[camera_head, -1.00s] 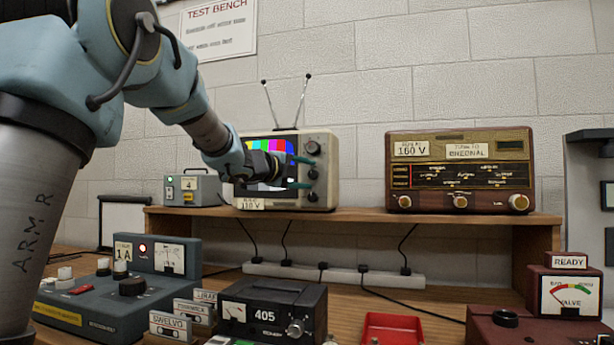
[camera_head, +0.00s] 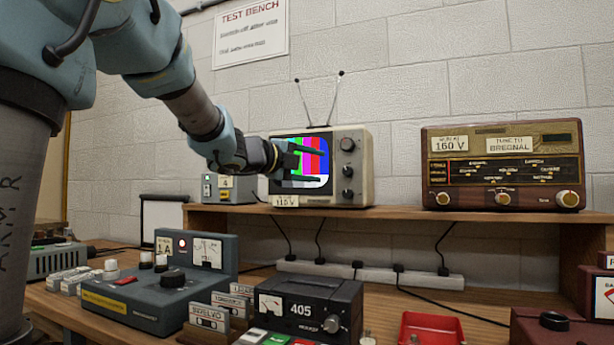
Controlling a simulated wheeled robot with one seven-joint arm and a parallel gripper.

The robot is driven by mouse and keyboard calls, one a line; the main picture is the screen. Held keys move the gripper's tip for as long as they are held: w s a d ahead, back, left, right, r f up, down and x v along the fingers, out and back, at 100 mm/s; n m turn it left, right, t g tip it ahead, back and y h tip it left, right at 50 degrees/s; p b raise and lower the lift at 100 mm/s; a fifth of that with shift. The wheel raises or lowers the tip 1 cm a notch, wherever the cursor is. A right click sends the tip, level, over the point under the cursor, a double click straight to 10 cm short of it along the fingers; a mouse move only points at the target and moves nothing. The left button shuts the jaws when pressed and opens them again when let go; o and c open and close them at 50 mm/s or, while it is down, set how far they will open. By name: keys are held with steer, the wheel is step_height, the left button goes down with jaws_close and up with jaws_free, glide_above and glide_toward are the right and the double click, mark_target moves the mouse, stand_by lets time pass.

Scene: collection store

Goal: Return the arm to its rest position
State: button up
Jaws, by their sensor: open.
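My gripper (camera_head: 312,166) is open and empty. My arm reaches in from the upper left.
A wooden shelf (camera_head: 400,213) bears the television, a brown radio (camera_head: 503,170) and a grey box (camera_head: 229,190). Below stand a blue-grey control unit (camera_head: 140,305), cassettes (camera_head: 207,318), a black 405 unit (camera_head: 305,303) and a red tray (camera_head: 432,327). A power strip (camera_head: 350,273) runs behind.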

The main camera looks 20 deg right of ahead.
steer(key=shift+w, duration=0.1)
steer(key=w+a+f+n+t+y+p, duration=0.2)
steer(key=w+a+f+n+y+p, duration=0.1)
steer(key=a+f+n+y, duration=0.5)
steer(key=w+a+f+n+t+y+p, duration=0.2)
steer(key=w+a+f+n+y+p, duration=0.15)
steer(key=a+f+n, duration=0.6)
steer(key=s+a+f+n+g+y+p, duration=0.1)
steer(key=s+a+f+n+g, duration=0.15)
steer(key=a, duration=0.35)
steer(key=s+a+f+n+g+y+p, duration=0.1)
steer(key=s+a+f+n+y, duration=0.1)
steer(key=s+a+n, duration=0.25)
steer(key=s+a+f+n+g+p, duration=0.1)
steer(key=s+a+f+n+g, duration=0.2)
steer(key=s, duration=0.4)
steer(key=s+a+f+n+g+p, duration=0.2)
steer(key=s+a+f+n+g, duration=0.1)
steer(key=s, duration=0.4)
steer(key=shift+s+f+n+y, duration=0.45)
steer(key=shift+f+n, duration=0.1)
steer(key=shift+f, duration=0.3)
steer(key=shift+w, duration=0.1)
